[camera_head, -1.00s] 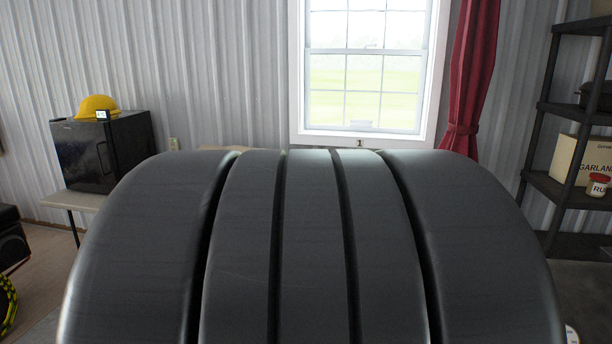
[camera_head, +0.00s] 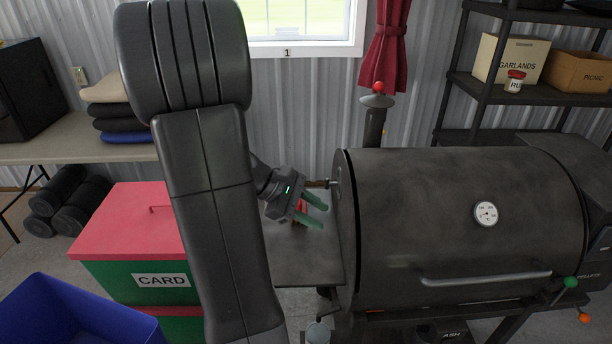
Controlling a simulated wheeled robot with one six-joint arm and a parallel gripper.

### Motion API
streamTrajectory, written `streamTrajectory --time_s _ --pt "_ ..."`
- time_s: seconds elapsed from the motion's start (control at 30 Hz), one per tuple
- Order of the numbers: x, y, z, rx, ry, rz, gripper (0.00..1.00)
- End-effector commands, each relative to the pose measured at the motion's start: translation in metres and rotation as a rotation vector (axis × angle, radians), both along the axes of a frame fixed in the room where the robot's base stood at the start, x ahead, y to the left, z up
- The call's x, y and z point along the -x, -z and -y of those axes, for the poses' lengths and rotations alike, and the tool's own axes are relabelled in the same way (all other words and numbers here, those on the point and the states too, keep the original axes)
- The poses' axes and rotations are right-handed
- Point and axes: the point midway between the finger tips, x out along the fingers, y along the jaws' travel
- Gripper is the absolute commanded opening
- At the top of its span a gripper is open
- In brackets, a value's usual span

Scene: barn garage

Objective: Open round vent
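A dark smoker grill (camera_head: 440,215) with a barrel body stands at the right. Its chimney (camera_head: 374,125) rises behind the barrel's left end, with a round cap and a red knob (camera_head: 379,87) on top. No part is labelled as the round vent; I cannot tell which part it is. A short rod (camera_head: 318,184) meets the barrel's left end.
A side shelf (camera_head: 300,262) sits below my gripper, with a small red thing behind the fingers. A green box with a red lid (camera_head: 120,228) and a blue bin (camera_head: 70,315) stand at left. A dark rack (camera_head: 490,85) stands behind the grill.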

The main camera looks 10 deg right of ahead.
Motion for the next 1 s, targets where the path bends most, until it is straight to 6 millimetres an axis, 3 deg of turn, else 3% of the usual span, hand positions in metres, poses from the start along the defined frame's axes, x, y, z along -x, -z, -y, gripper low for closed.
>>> streamTrajectory --time_s 0.03,0.3,0.5,0.63,0.77,1.0 --pt "-0.021 0.012 -0.002 0.044 -0.042 -0.05 0.34" --pt "-0.123 0.044 -0.021 0.313 -0.241 -0.299 0.34" --pt "-0.181 0.07 -0.047 0.493 -0.336 -0.434 0.34" --pt "-0.2 0.08 -0.059 0.563 -0.365 -0.482 0.34" --pt "-0.207 0.082 -0.062 0.591 -0.375 -0.502 0.34" --pt "-0.206 0.081 -0.033 0.591 -0.372 -0.504 0.34"
